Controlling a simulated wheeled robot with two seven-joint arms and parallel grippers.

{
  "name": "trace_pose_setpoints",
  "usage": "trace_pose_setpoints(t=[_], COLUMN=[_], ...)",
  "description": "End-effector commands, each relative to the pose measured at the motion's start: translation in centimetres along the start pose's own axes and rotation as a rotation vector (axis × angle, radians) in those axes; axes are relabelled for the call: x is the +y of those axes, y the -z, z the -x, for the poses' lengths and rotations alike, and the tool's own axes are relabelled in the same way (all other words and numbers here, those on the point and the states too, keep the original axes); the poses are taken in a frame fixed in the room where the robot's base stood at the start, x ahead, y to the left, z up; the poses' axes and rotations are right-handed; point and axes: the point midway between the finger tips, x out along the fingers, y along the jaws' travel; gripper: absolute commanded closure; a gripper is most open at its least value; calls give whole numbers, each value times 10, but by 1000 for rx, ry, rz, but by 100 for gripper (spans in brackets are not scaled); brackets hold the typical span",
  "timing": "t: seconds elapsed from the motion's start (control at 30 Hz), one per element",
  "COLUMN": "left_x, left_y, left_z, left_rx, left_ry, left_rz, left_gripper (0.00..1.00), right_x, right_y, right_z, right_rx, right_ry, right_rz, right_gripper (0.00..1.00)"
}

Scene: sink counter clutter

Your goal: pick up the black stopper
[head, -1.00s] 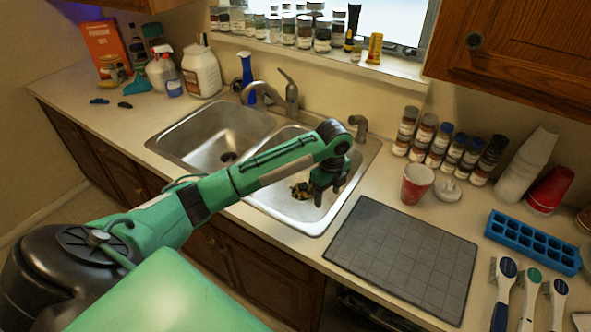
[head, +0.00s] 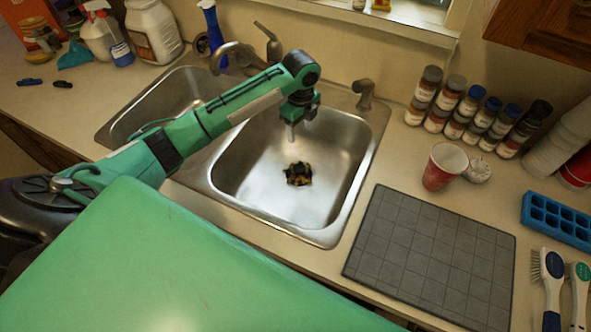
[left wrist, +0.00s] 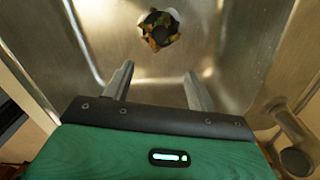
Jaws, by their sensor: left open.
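A dark, roughly round piece, apparently the black stopper (head: 299,173), sits at the drain of the right sink basin (head: 338,190) with brown and yellowish scraps around it. It also shows at the top of the left wrist view (left wrist: 153,18), where its exact outline among the scraps is hard to tell. My left gripper (head: 293,132) hangs over the back part of this basin, apart from the stopper and beyond it from the head camera. In the left wrist view its two fingers (left wrist: 160,74) are spread with nothing between them. My right gripper is in neither view.
The faucet (head: 238,58) stands behind the basins, close to my left arm. A grey mat (head: 430,260), a red cup (head: 443,167) and several spice jars (head: 424,95) are on the right counter. Small dark items (head: 62,84) lie on the left counter. The basin around the drain is clear.

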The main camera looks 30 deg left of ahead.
Motion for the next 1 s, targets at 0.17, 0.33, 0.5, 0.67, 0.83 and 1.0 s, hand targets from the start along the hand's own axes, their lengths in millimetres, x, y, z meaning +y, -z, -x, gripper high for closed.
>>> trace_pose_setpoints(t=[0.17, 0.33, 0.5, 0.67, 0.83, 1.0], left_x=[0, 0, 0, 1, 1, 1], left_y=[0, 0, 0, 0, 0, 0], left_z=[-27, -46, -57, -74, -108, -133], left_rx=[0, 0, 0, 1, 1, 1], left_ry=[0, 0, 0, -4, -5, -2], left_rz=[0, 0, 0, 0, 1, 2], left_gripper=[42, 42, 42, 42, 42, 42], right_x=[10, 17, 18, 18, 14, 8], right_y=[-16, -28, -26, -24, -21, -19], right_z=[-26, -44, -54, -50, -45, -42], right_rx=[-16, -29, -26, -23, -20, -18], right_ry=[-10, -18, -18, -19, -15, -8], right_rz=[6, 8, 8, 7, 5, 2], right_gripper=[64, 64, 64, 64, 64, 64])
